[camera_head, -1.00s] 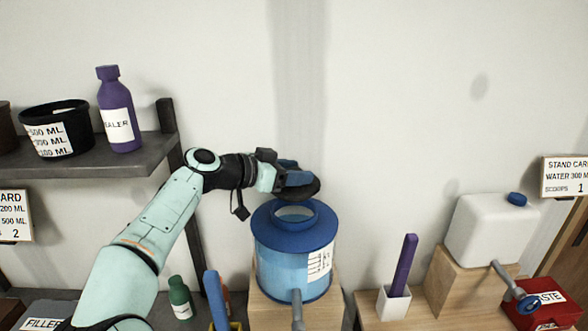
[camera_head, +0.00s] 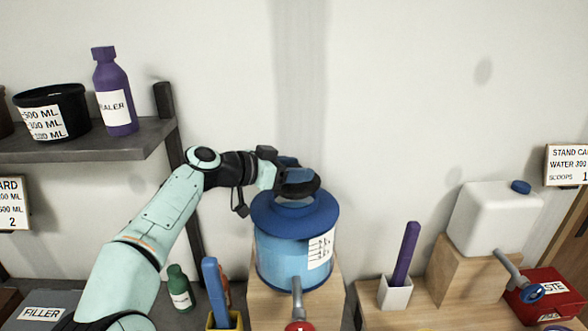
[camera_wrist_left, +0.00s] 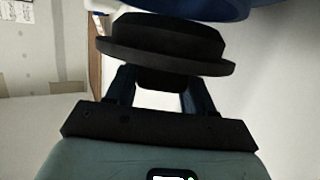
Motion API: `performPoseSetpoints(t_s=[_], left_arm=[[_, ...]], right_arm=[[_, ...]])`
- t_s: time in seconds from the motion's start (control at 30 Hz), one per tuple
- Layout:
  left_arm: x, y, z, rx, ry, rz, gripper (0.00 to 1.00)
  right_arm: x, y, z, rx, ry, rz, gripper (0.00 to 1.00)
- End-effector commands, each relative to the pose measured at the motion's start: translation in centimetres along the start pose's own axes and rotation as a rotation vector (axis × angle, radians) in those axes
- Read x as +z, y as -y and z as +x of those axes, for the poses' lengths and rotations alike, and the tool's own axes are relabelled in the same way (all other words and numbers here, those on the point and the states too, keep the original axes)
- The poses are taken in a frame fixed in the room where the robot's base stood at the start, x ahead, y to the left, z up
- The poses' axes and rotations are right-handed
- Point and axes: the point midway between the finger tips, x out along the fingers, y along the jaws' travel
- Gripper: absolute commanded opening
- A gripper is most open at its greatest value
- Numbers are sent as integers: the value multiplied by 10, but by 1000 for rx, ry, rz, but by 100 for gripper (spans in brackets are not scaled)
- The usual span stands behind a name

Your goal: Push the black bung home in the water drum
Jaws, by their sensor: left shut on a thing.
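The blue water drum (camera_head: 290,262) stands on a wooden block, its round neck facing up. The black bung (camera_head: 307,186) is held by my left gripper (camera_head: 290,176) just above the neck, partly covering it from the head camera. In the left wrist view the bung (camera_wrist_left: 165,52) shows as a wide flange with a narrower plug, and my left gripper's fingers (camera_wrist_left: 160,88) are shut on its knob. The drum's blue rim (camera_wrist_left: 200,8) shows at the top of that view, apart from the flange. My right gripper is not in view.
A shelf (camera_head: 90,140) with a purple bottle (camera_head: 115,92) and a black tub (camera_head: 55,112) is at the left. A white jerrycan (camera_head: 492,220) stands at the right, and a purple stick in a white holder (camera_head: 395,292) is right of the drum.

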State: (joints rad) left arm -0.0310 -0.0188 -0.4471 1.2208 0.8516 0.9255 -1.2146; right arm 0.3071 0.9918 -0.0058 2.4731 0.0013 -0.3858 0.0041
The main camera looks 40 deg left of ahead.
Motion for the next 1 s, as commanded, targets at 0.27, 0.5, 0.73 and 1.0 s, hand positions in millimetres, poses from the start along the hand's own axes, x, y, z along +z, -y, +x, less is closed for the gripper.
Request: performPoseSetpoints(t_s=[0.27, 0.5, 0.73, 1.0], left_arm=[[0, 0, 0, -1, -1, 1, 19], [0, 0, 0, 0, -1, 1, 19], [0, 0, 0, 0, -1, 0, 19], [0, 0, 0, 0, -1, -1, 19]], right_arm=[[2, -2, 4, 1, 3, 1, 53], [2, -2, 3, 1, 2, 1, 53], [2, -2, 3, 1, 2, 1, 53], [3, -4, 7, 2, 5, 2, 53]])
